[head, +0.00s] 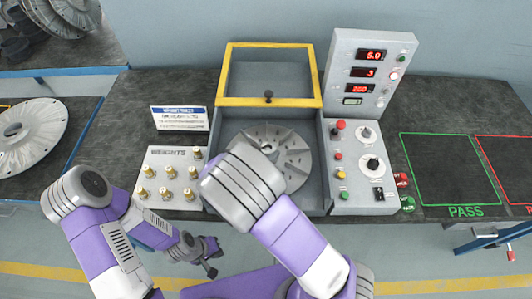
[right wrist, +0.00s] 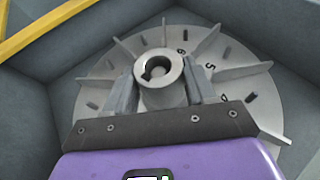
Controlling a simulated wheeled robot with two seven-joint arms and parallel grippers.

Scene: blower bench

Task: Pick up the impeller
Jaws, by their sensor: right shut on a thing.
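The impeller, a grey disc with radial fins, numbers and slots, lies in the sunken bay of the bench (head: 292,152). It also shows in the right wrist view (right wrist: 245,95), with a raised round hub (right wrist: 159,71) that has a keyed bore. My right gripper (right wrist: 164,88) is shut on the hub, one finger on each side. In the head view my right arm hides this grip and part of the disc. I cannot tell whether the disc is lifted off its seat. My left gripper (head: 211,257) is empty, its fingers apart, in front of the bench edge.
A yellow-framed guard (head: 270,102) stands behind the bay. A control box with red displays (head: 370,75) and a button panel (head: 358,165) are to the right, then the green PASS area (head: 440,170). Brass weights sit on a plate (head: 153,160). Another finned disc (head: 30,130) lies far left.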

